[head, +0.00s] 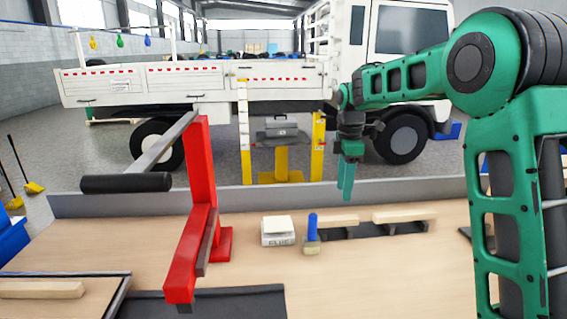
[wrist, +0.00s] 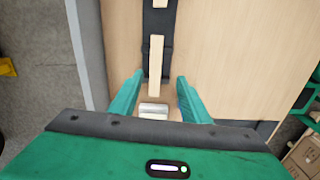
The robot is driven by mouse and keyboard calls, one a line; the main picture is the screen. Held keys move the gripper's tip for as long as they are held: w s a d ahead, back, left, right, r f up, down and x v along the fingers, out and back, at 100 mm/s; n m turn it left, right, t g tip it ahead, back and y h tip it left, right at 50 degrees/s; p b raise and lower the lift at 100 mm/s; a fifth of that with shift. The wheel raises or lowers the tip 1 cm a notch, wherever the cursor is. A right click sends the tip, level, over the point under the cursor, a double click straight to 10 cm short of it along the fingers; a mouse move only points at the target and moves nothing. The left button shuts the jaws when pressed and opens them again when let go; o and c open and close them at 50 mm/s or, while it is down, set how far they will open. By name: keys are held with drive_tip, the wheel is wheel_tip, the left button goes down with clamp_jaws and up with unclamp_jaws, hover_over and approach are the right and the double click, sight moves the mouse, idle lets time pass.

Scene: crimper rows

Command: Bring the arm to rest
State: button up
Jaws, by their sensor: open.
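My green arm (head: 400,75) reaches in from the right in the head view. My gripper (head: 347,192) points down above the back part of the workbench (head: 350,275). In the wrist view my gripper (wrist: 159,80) has its two green fingers spread apart, with nothing held between them. A pale wooden block (wrist: 156,58) lies below, seen in the gap between the fingers, on a dark strip. A small pale metallic piece (wrist: 153,110) shows nearer the palm; what it is I cannot tell.
A red lever press (head: 200,200) with a black handle (head: 125,183) stands on the left. A white box (head: 278,238) and a blue-handled tool (head: 312,228) stand mid-bench. Wooden blocks (head: 404,216) lie on dark holders. A low grey ledge (head: 410,188) edges the back. The front middle is clear.

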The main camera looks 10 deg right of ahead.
drive_tip(key=s+d+r+m, duration=0.1)
drive_tip(key=s+d+m, duration=0.55)
drive_tip(key=s, duration=0.35)
drive_tip(key=s+d+m, duration=0.6)
drive_tip(key=s+d, duration=0.1)
drive_tip(key=s, duration=0.4)
drive_tip(key=s+f+m, duration=0.2)
drive_tip(key=s+m, duration=0.1)
drive_tip(key=s, duration=0.4)
drive_tip(key=s+d+f+m, duration=0.1)
drive_tip(key=s+f+m, duration=0.1)
drive_tip(key=s+m, duration=0.2)
drive_tip(key=s+d+f+m, duration=0.1)
drive_tip(key=s+m, duration=0.3)
drive_tip(key=s, duration=0.6)
drive_tip(key=shift+s+d+f, duration=0.15)
drive_tip(key=shift+s+f, duration=0.1)
drive_tip(key=shift+f, duration=0.55)
